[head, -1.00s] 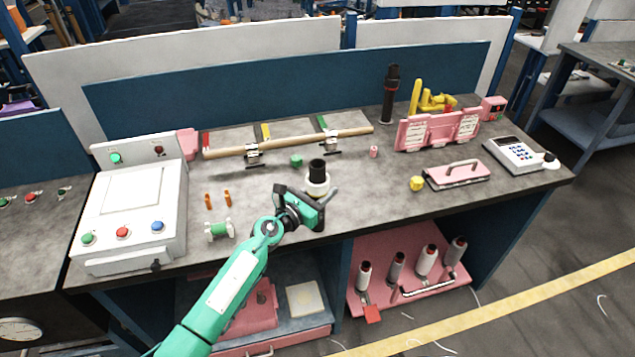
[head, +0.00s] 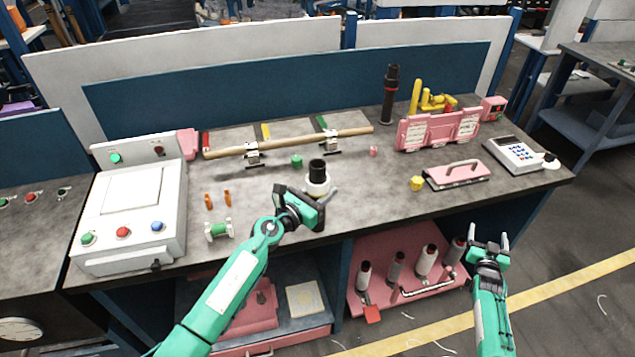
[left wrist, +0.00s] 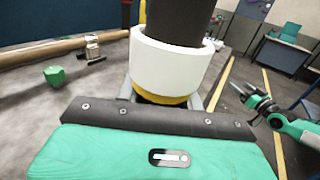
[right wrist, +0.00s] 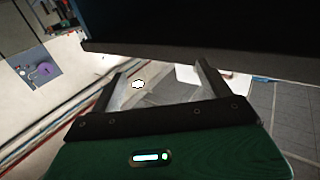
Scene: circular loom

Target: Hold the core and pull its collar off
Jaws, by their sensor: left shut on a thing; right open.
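The core (head: 317,165) is a dark upright cylinder on the table, with a white collar (head: 318,187) around it. In the left wrist view the core (left wrist: 180,20) rises out of the wide white collar (left wrist: 172,65), and a yellow band (left wrist: 160,98) shows under the collar. My left gripper (head: 328,195) is shut on the lower part of the core, below the collar; the exact contact is partly hidden by the gripper body. My right gripper (head: 489,243) is open and empty, out in front of the table's front edge, low and right of the core.
A green piece (head: 297,161) and a pink piece (head: 373,151) stand near the core. A wooden bar (head: 290,142) lies behind. Thread cones (head: 425,262) stand on the lower shelf.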

